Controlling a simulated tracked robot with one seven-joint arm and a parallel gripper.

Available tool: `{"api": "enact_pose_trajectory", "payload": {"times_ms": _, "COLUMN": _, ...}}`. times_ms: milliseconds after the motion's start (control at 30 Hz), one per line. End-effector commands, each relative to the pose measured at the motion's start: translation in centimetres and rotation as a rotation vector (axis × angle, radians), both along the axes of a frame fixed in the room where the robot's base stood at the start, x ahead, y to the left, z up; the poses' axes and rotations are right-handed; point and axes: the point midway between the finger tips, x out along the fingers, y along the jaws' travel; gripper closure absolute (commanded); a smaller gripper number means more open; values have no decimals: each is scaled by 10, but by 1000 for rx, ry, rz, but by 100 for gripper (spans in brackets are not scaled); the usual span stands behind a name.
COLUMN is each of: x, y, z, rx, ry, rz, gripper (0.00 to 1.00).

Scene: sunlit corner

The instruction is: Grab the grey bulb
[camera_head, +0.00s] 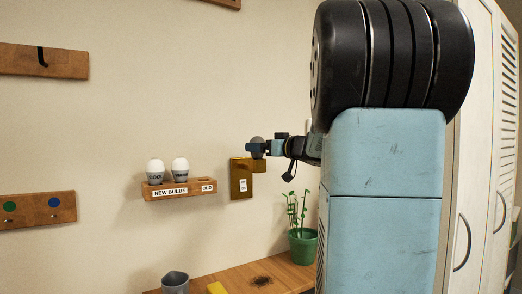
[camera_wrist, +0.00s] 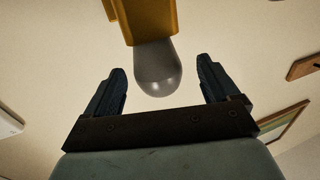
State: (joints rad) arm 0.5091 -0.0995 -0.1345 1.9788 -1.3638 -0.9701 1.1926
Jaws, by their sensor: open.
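The grey bulb (camera_wrist: 158,70) shows in the wrist view at the end of a yellow fixture (camera_wrist: 150,20). In the head view the grey bulb (camera_head: 257,141) sits on top of the brass-coloured wall fixture (camera_head: 241,178). My gripper (camera_wrist: 162,88) is open, with one dark finger on each side of the bulb and a gap on both sides. In the head view my gripper (camera_head: 256,149) is at the bulb and partly covers it.
A wooden shelf (camera_head: 180,191) labelled NEW BULBS and OLD holds two white bulbs (camera_head: 180,166), left of the fixture. Below are a green potted plant (camera_head: 302,245), a grey cup (camera_head: 175,282) and a yellow object (camera_head: 217,288) on or by a wooden table (camera_head: 262,279). A pale cabinet (camera_head: 480,150) stands right.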

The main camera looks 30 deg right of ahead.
Motion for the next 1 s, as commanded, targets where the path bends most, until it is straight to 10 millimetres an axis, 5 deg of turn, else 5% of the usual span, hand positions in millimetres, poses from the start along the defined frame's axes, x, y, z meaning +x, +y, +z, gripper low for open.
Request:
{"api": "enact_pose_trajectory", "payload": {"times_ms": 400, "x": 46, "y": 11, "z": -1, "rx": 0, "ry": 0, "rz": 1, "gripper": 12}}
{"api": "enact_pose_trajectory", "payload": {"times_ms": 633, "x": 47, "y": 11, "z": -1, "rx": 0, "ry": 0, "rz": -1, "gripper": 12}}
{"api": "enact_pose_trajectory", "payload": {"times_ms": 1000, "x": 47, "y": 10, "z": -1, "rx": 0, "ry": 0, "rz": -1, "gripper": 47}}
